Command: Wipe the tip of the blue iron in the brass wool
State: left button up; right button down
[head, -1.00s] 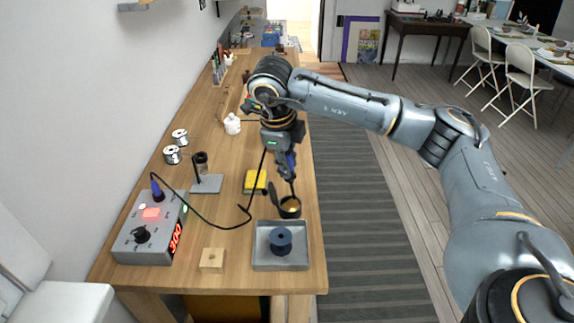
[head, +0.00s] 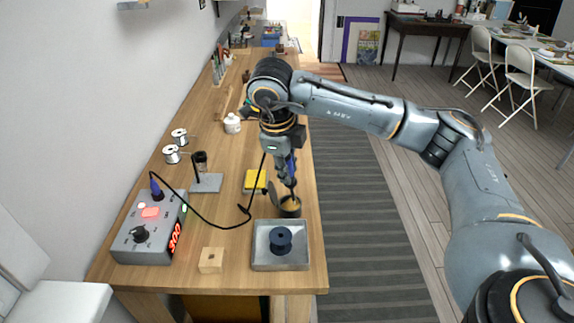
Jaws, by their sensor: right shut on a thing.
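My right gripper (head: 289,178) is shut on the blue iron (head: 291,166) and holds it pointing down. The iron's tip reaches down into the mouth of a dark round cup (head: 290,209) that holds the golden brass wool (head: 291,205). How deep the tip sits in the wool is too small to tell. The iron's black cable runs from the grey station (head: 150,228), which shows a red 300, across the table toward the gripper. My left gripper is not in view.
A metal tray (head: 262,262) with a dark blue spool (head: 281,240) stands just in front of the cup. A yellow sponge (head: 256,180), an iron stand (head: 206,183) and a wooden block (head: 211,260) stand to the left. The table's right edge is close to the cup.

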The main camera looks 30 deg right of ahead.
jog(key=shift+s+a, duration=0.25)
jog(key=shift+s, duration=0.15)
jog(key=shift+w+d+b, duration=0.3)
jog(key=shift+w, duration=0.15)
jog(key=shift+w+d, duration=0.4)
jog(key=shift+w, duration=0.3)
jog(key=shift+w+d, duration=0.15)
jog(key=shift+w, duration=0.15)
jog(key=shift+s, duration=0.1)
